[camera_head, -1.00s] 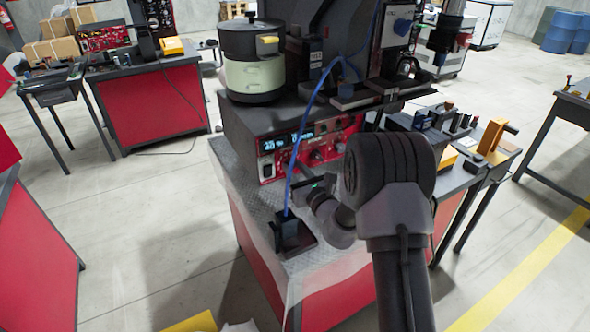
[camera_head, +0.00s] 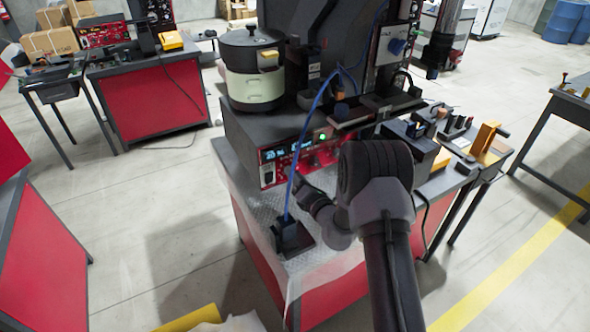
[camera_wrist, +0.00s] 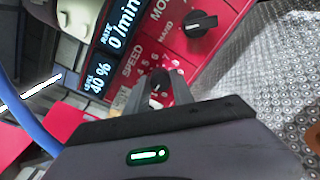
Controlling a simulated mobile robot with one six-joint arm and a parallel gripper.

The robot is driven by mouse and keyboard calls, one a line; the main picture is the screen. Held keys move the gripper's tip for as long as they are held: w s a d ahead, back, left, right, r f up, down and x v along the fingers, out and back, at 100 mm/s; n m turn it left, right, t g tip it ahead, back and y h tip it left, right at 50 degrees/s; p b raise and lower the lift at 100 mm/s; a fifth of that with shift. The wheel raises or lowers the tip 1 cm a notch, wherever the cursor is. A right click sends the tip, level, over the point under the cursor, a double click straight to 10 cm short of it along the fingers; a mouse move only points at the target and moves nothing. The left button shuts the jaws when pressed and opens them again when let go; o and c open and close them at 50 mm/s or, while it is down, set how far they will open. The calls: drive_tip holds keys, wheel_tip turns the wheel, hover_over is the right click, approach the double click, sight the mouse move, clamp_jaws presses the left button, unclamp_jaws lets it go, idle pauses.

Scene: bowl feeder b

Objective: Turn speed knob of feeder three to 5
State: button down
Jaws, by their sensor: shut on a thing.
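The feeder's red control panel (camera_wrist: 225,45) fills much of the wrist view. Its speed knob (camera_wrist: 158,88), small and dark below the printed word SPEED, sits between the fingers of my gripper (camera_wrist: 160,90), which is shut on it. Numbers surround the knob, but its pointer is mostly hidden by the fingers. The display (camera_wrist: 108,45) reads level 40 % and rate 0 /min. In the head view, my gripper (camera_head: 298,182) is at the front panel (camera_head: 268,172) of the feeder, and the arm hides the panel's right part. No feeder number is readable.
A black mode knob (camera_wrist: 200,23) is close beside the speed knob. A blue cable (camera_head: 304,135) runs down the feeder's front to a black block (camera_head: 290,238) on the bench. The bowl (camera_head: 252,85) stands on top, left.

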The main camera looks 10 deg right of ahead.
drive_tip(key=m+p, duration=0.2)
drive_tip(key=m, duration=0.4)
drive_tip(key=m+p, duration=0.2)
drive_tip(key=m, duration=0.5)
drive_tip(key=m+y+p, duration=0.1)
drive_tip(key=m+p, duration=0.1)
drive_tip(key=m, duration=0.4)
drive_tip(key=shift+f+m+p, duration=0.35)
drive_tip(key=shift+m, duration=0.05)
idle(0.4)
drive_tip(key=c, duration=1.1)
unclamp_jaws()
